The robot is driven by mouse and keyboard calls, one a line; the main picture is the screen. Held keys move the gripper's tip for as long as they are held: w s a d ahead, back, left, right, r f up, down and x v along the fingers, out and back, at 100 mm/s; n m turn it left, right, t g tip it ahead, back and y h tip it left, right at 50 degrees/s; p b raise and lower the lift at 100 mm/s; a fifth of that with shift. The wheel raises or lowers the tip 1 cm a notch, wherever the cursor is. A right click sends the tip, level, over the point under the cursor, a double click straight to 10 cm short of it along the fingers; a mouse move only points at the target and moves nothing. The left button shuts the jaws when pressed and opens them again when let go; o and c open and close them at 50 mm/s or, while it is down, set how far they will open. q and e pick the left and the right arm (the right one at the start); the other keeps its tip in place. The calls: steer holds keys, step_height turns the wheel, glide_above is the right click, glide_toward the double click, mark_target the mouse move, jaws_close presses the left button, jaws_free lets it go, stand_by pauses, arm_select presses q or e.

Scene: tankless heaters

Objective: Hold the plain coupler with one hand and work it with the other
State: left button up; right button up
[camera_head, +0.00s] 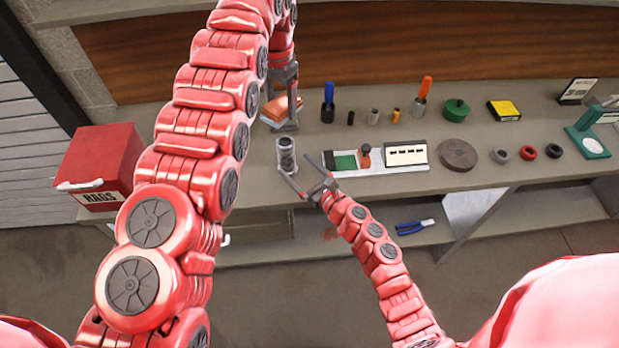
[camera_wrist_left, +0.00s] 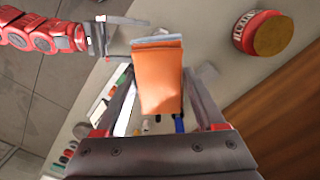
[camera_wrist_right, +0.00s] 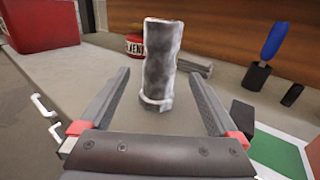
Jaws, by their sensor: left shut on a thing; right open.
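A grey mottled cylinder, which I take to be the plain coupler (camera_head: 287,155), stands upright on the bench front. In the right wrist view the coupler (camera_wrist_right: 160,60) has dark blotches and a pale rim at its foot. My right gripper (camera_head: 294,178) is open, its fingers spread either side of the coupler's line, with the coupler ahead between them; contact is not visible. My left gripper (camera_head: 284,122) is shut on a folded orange cloth (camera_wrist_left: 158,85) with a blue-grey layer, held behind the coupler. The cloth also shows in the head view (camera_head: 276,110).
A red rag box (camera_head: 100,160) stands at the left. A red can (camera_wrist_right: 134,46) is behind the coupler. A tray with a green pad (camera_head: 345,162) lies just right of it. Several tools and fittings fill the bench further right. Blue-handled pliers (camera_head: 414,227) lie on the lower shelf.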

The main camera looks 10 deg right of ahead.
mark_target(292, 162)
steer(key=x, duration=0.4)
steer(key=shift+w+a, duration=0.1)
steer(key=shift+w, duration=0.2)
steer(key=shift+x, duration=0.75)
steer(key=shift+s, duration=0.1)
jaws_close()
